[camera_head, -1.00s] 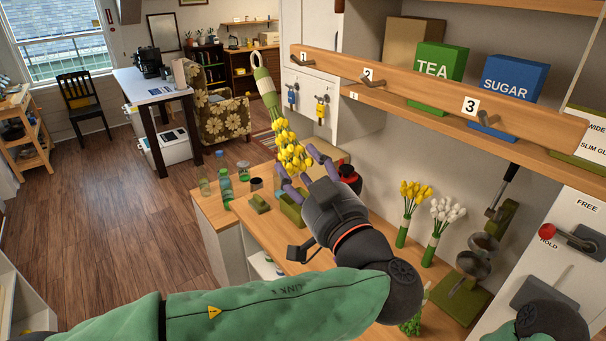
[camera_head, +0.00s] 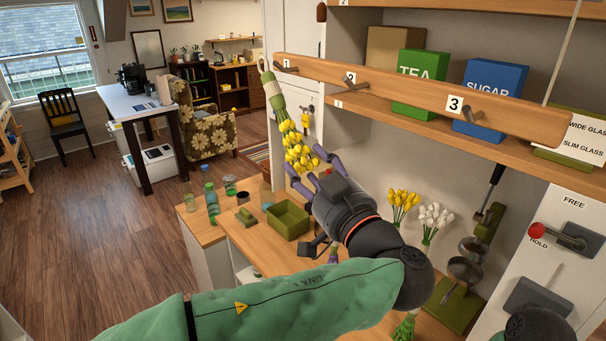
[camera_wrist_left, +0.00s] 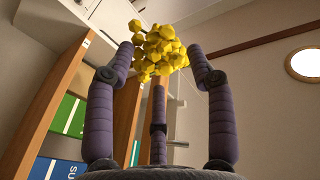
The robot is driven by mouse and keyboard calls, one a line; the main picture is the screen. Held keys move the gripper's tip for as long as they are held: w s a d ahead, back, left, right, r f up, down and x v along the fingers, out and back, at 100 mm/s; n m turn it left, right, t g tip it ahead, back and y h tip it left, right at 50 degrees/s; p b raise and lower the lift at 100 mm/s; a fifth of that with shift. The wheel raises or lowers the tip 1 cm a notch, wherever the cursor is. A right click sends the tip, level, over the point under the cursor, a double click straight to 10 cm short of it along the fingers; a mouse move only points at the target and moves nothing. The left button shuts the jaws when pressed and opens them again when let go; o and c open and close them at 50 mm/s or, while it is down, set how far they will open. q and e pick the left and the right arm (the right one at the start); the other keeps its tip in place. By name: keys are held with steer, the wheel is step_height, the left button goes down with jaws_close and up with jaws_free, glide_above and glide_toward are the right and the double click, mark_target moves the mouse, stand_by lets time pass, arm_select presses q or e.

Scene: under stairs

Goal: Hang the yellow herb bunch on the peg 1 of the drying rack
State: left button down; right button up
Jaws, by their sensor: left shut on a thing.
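The yellow herb bunch (camera_head: 299,152) hangs at a tilt with its yellow heads down, its green-and-white wrapped stem up and a pale loop (camera_head: 264,66) on top. My left gripper (camera_head: 318,165) is shut on it at the yellow heads; the wrist view shows the heads (camera_wrist_left: 157,48) between the fingers. The drying rack (camera_head: 415,94) is a wooden board with numbered pegs. Peg 1 (camera_head: 288,67) is at its left end. The loop appears just left of peg 1, apart from it in the picture; their depth is hard to tell. My right gripper is not in view.
Peg 2 (camera_head: 356,82) and peg 3 (camera_head: 468,112) are bare. Behind the rack, a shelf holds a green TEA box (camera_head: 418,80) and a blue SUGAR box (camera_head: 488,95). Below, the counter holds a green bin (camera_head: 288,222), jars and other flower bunches (camera_head: 404,200).

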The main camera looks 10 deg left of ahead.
arm_select(q)
steer(key=shift+w+d+f+b, duration=0.35)
steer(key=shift+w+d+b, duration=0.2)
steer(key=shift+w, duration=0.15)
steer(key=shift+w+d+f+b, duration=0.35)
steer(key=shift+w+d+b, duration=0.2)
steer(key=shift+w, duration=0.15)
steer(key=shift+w+d+f+b, duration=0.35)
steer(key=shift+w+d+b, duration=0.2)
steer(key=shift+w, duration=0.15)
jaws_free()
